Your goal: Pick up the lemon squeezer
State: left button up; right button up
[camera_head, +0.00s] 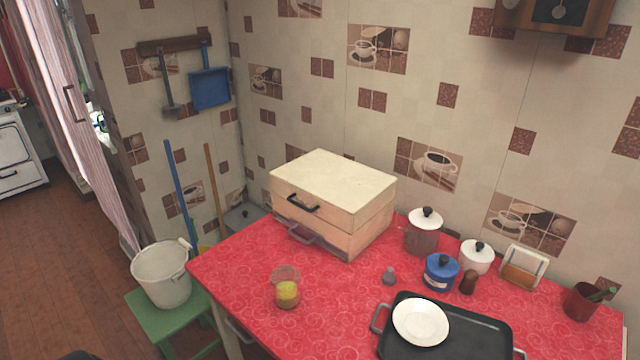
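On the red patterned counter (235,262) stands a small see-through vessel with yellow in its lower part (287,293). It is near the counter's front left, apart from other things. It may be the lemon squeezer, but I cannot tell for sure at this size. Neither of my grippers is in view.
A wooden box (335,183) stands at the back. A black tray (480,336) bears a white plate (421,322). A lidded pot (423,235), blue pot (440,274) and white pot (476,259) are behind. A bucket (161,275) stands on a green stool (145,308).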

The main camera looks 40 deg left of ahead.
aim_at(285, 279)
jog(key=u, duration=1.35)
